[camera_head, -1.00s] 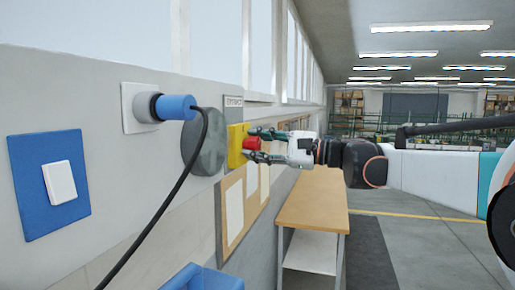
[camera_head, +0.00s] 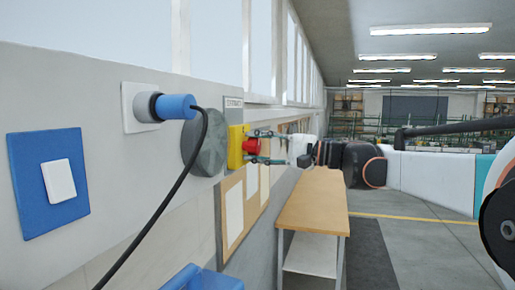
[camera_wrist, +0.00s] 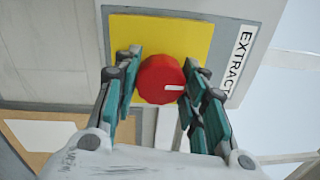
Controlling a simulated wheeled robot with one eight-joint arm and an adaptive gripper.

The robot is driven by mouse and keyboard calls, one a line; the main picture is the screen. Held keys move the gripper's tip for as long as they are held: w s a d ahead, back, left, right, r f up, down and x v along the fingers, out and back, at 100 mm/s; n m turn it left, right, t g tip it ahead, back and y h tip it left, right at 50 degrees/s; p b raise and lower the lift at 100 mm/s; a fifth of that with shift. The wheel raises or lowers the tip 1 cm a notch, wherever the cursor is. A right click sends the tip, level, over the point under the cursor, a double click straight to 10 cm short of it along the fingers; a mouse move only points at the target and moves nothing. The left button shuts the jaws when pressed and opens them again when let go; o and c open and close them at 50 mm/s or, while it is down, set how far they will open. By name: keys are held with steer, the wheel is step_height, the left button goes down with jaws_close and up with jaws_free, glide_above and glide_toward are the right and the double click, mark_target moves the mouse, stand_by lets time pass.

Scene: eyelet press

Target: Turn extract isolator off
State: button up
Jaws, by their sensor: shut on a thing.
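The extract isolator is a yellow plate (camera_head: 235,147) on the wall with a round red knob (camera_head: 251,146). In the wrist view the red knob (camera_wrist: 160,79) has a white mark pointing to the right in the picture, on the yellow plate (camera_wrist: 190,36). A label reading EXTRACT (camera_wrist: 241,55) is beside the plate. My gripper (camera_head: 258,146) reaches the knob from the right. In the wrist view the fingers of my gripper (camera_wrist: 158,84) lie on either side of the knob, shut on it.
A blue plug (camera_head: 177,107) with a black cable and a grey round disc (camera_head: 205,142) are on the wall left of the isolator. A blue plate with a white switch (camera_head: 59,181) is further left. A wooden bench (camera_head: 314,200) stands below my arm.

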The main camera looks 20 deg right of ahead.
steer(key=o, duration=1.1)
steer(key=shift+c, duration=0.2)
steer(key=v, duration=1.2)
